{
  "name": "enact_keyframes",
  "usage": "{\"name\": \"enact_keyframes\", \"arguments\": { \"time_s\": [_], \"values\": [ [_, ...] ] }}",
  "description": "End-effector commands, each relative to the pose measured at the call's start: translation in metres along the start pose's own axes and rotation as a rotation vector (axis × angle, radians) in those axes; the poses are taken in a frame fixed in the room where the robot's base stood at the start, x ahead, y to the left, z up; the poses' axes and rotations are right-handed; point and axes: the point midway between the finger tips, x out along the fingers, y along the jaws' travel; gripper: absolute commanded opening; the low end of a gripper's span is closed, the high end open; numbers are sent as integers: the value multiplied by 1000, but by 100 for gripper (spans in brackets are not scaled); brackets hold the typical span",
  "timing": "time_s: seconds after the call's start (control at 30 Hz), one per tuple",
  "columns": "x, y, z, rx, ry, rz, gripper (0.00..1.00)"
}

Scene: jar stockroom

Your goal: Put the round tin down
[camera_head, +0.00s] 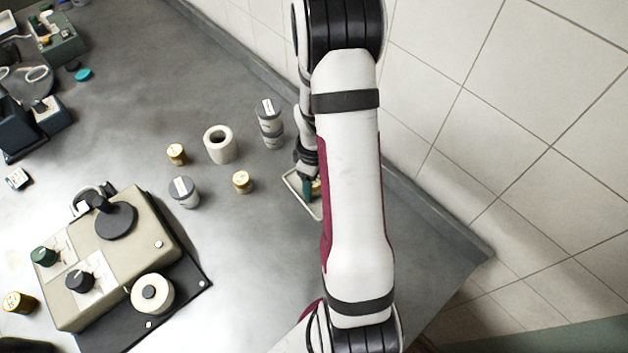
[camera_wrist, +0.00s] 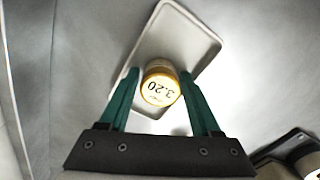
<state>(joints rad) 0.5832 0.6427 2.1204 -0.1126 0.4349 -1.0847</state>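The round tin (camera_wrist: 160,88) is small and gold, with a white top marked "3.20". In the wrist view it sits between the green fingertips of my gripper (camera_wrist: 160,79), with a finger against each side; the gripper looks shut on it. The tin is over a pale shallow tray (camera_wrist: 190,34); I cannot tell whether it touches the tray floor. In the head view my gripper (camera_head: 309,187) is over the tray (camera_head: 293,186), and my arm hides most of both. Only a sliver of the gold tin (camera_head: 317,188) shows there.
A beige machine (camera_head: 115,255) stands front left. A tiled wall (camera_head: 510,120) borders the counter on the right.

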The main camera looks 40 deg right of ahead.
Motion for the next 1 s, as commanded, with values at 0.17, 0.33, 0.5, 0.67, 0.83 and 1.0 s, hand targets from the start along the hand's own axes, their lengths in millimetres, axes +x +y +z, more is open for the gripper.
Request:
{"name": "enact_keyframes", "arguments": {
  "time_s": [0.17, 0.33, 0.5, 0.67, 0.83, 1.0],
  "values": [
    [0, 0, 0, 0, 0, 0, 64],
    [-14, 1, 0, 0, 1, 3, 64],
    [-52, 1, -1, 0, 3, 5, 64],
    [-92, 1, -1, 0, 3, 5, 64],
    [-118, 0, 0, 0, 1, 1, 64],
    [-124, -1, 0, 2, 0, -1, 64]
  ]
}}
